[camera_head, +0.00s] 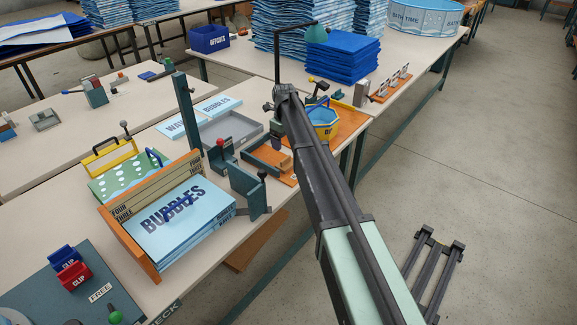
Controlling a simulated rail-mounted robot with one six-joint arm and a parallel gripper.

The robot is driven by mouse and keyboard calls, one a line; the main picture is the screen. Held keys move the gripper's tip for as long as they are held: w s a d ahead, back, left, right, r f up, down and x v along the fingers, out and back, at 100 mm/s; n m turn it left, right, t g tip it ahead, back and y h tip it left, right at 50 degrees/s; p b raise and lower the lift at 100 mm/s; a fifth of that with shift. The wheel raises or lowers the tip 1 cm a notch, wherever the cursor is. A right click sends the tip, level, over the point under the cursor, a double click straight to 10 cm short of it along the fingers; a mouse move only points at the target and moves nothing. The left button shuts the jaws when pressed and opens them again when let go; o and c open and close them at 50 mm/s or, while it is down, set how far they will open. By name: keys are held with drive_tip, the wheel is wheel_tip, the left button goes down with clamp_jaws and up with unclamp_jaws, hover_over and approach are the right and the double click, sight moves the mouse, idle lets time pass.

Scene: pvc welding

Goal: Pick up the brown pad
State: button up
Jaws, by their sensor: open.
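My arm reaches from the lower right up to the middle of the near table. My gripper (283,95) is at its far end, small and dark, above the table by the orange board. Its jaws are open, though its fingers are hard to make out, and nothing shows held in it. A flat brown piece (268,156) lies in a shallow orange-brown tray on the near table, left of my arm. It may be the brown pad, but I cannot be sure. My arm hides part of the table right of it.
A blue and yellow pail (323,118) stands just right of my arm. A grey tray (225,128), a dark upright bracket (248,187) and a wooden holder with blue BUBBLES packs (180,222) crowd the left side. The floor on the right is mostly clear.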

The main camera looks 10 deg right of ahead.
sight(286, 158)
wheel_tip(286, 158, down, 11)
drive_tip(key=b, duration=1)
drive_tip(key=shift+d+b, duration=0.15)
drive_tip(key=shift+b, duration=0.15)
drive_tip(key=shift+s+r, duration=0.1)
drive_tip(key=shift+r, duration=0.1)
drive_tip(key=shift+c, duration=0.3)
drive_tip(key=c, duration=0.5)
wheel_tip(286, 158, up, 20)
drive_tip(key=p, duration=2)
drive_tip(key=shift+p, duration=0.3)
